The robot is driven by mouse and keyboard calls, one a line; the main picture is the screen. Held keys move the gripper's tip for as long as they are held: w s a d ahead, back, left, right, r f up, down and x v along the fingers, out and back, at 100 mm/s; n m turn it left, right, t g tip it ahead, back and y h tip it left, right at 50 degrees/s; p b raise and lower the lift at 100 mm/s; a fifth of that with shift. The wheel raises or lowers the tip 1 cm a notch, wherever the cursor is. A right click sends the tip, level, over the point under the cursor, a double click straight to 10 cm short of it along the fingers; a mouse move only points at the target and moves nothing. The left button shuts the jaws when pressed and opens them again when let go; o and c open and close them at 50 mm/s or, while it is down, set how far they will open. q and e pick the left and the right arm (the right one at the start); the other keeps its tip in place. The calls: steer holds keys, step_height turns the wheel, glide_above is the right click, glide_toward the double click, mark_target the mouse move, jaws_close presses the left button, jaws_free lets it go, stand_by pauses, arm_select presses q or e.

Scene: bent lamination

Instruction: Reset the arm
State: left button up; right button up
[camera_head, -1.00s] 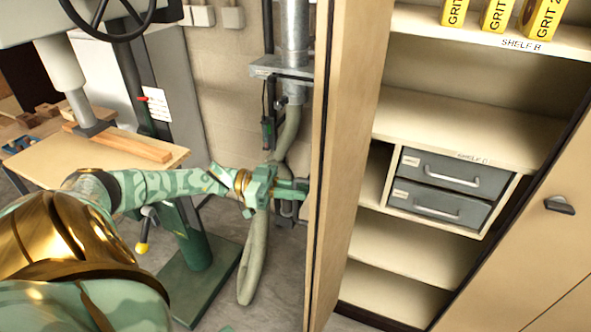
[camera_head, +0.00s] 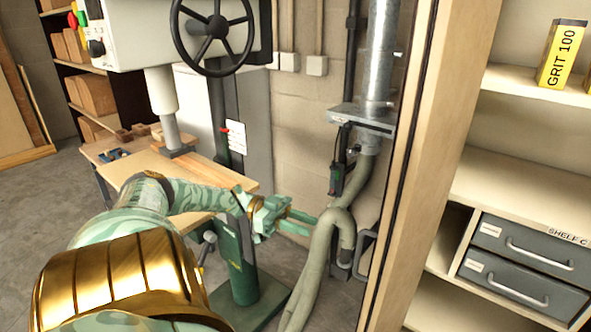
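My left arm comes in from the lower left, green patterned with gold bands. Its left gripper (camera_head: 312,217) points right, in front of the grey-green hose (camera_head: 323,250) and the block wall. The fingers look close together and are seen edge-on, so I cannot tell if there is a gap. I see nothing held in them. My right gripper is not in view.
A drill press with a black handwheel (camera_head: 213,30) and wooden table (camera_head: 190,172) stands behind my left arm. An open cabinet door (camera_head: 414,160) stands right of the hose.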

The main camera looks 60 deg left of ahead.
arm_select(q)
steer(key=shift+v, duration=1.2)
